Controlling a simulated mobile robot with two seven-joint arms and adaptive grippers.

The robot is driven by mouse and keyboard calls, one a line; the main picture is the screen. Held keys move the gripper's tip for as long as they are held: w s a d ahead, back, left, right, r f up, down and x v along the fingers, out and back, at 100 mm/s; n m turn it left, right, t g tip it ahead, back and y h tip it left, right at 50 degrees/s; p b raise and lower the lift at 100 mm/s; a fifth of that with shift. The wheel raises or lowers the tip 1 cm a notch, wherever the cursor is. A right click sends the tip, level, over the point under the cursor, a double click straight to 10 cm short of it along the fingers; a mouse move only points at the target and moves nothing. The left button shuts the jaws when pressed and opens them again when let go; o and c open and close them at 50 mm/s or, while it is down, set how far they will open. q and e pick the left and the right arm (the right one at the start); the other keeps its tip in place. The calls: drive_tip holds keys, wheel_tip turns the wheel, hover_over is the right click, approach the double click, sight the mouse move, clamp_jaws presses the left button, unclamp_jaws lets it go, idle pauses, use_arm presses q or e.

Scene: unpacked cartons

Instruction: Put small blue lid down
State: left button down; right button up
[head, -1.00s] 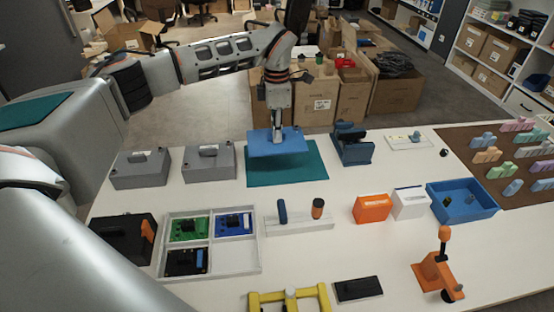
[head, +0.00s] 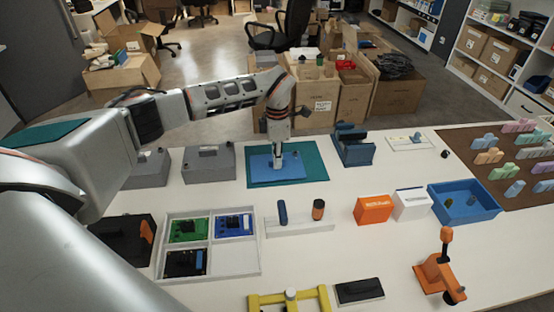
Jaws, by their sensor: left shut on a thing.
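The small blue lid (head: 264,172) is a flat blue plate. It lies level at the teal mat (head: 314,162), over the mat's left and middle part, and looks to be on it or very close above it. My left gripper (head: 278,161) points down at the middle of the lid and is shut on its upper side, where the fingers hide the grasped part. My right gripper is not in view.
Two grey boxes (head: 208,161) stand left of the mat, and a blue holder (head: 353,146) stands right of it. In front are a white tray (head: 238,261) with circuit boards and a white rack (head: 300,226). A blue bin (head: 487,213) is at right.

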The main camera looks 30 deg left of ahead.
use_arm(q)
drive_tip(key=shift+f, duration=0.15)
drive_tip(key=c, duration=2.1)
unclamp_jaws()
drive_tip(key=shift+c, duration=0.2)
wheel_tip(320, 180, up, 12)
drive_tip(key=shift+p, duration=0.35)
